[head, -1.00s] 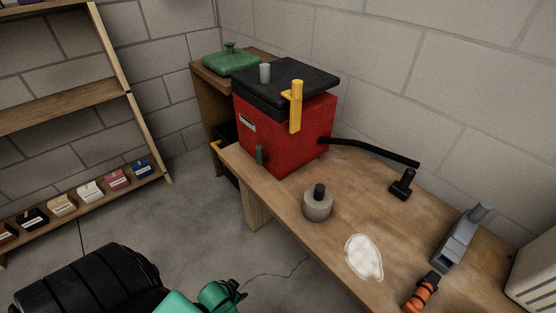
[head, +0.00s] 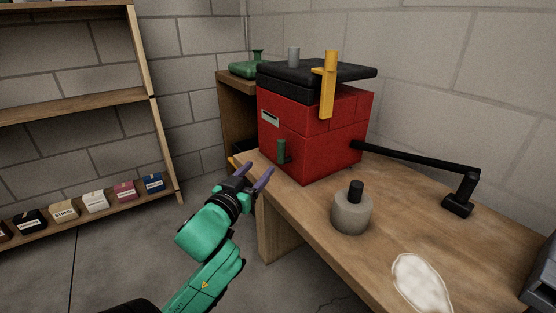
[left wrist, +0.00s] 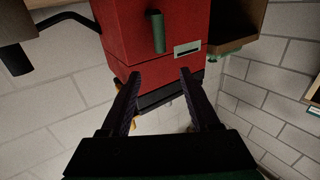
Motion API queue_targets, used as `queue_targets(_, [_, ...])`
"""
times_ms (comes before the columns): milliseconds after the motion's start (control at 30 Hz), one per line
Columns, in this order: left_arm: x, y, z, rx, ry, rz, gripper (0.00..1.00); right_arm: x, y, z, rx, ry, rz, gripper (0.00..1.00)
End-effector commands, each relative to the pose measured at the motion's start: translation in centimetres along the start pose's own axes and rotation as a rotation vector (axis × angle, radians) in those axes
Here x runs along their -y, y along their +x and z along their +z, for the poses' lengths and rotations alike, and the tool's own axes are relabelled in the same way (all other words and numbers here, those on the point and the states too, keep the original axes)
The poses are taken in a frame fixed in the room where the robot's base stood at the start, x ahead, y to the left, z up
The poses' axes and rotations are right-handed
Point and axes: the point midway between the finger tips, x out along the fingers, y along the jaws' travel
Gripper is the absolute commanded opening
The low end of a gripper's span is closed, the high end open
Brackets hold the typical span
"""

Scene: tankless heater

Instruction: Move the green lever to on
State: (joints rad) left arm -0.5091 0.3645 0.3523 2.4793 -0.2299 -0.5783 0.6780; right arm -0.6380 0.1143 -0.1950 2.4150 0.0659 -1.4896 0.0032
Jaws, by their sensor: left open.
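The green lever (head: 282,150) is a short dark green handle low on the front face of the red heater (head: 317,125), and it stands upright. In the left wrist view the lever (left wrist: 157,31) shows near the top, beside the pale label slot. My left gripper (head: 256,176) is open and empty, just left of and below the lever, near the table's front edge. In the left wrist view its two fingers (left wrist: 157,90) are spread apart, with the lever beyond their tips. My right gripper is not in view.
A yellow lever (head: 328,88) stands on the heater's side. A black pipe (head: 415,156) runs right from the heater. A grey round weight (head: 351,213) and a white patch (head: 421,281) are on the wooden table (head: 390,235). A shelf (head: 75,105) stands at left.

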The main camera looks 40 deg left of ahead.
Motion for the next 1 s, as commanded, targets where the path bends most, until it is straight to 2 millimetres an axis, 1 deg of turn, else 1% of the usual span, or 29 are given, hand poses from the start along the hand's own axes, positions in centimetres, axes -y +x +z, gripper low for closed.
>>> queue_targets(100, [0.0,2.3,-0.1,-0.006,0.005,0.000,0.62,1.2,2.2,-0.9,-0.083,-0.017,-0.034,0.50])
queue_targets(167, [0.0,4.0,-0.2,-0.004,0.004,0.000,0.62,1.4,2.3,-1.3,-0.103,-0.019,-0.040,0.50])
queue_targets(400, [0.1,10.4,-0.1,-0.002,0.004,-0.002,0.62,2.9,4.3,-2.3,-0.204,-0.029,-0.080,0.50])
queue_targets(500, [0.1,12.3,-0.1,-0.001,0.002,-0.001,0.62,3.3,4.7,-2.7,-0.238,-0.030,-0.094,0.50])
queue_targets(633, [0.1,13.5,-0.1,0.001,0.002,-0.001,0.62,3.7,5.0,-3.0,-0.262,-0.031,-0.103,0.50])
queue_targets(867, [0.0,13.7,-0.1,0.002,0.002,0.000,0.62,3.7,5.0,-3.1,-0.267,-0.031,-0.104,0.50])
queue_targets(900, [0.0,13.7,-0.1,0.002,0.002,0.000,0.54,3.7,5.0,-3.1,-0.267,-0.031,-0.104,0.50])
queue_targets(967, [0.0,13.7,-0.1,0.002,0.002,0.000,0.31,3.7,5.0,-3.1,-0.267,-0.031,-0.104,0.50])
queue_targets(1000, [0.0,13.7,-0.1,0.002,0.002,0.000,0.16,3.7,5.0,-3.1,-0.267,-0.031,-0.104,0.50])
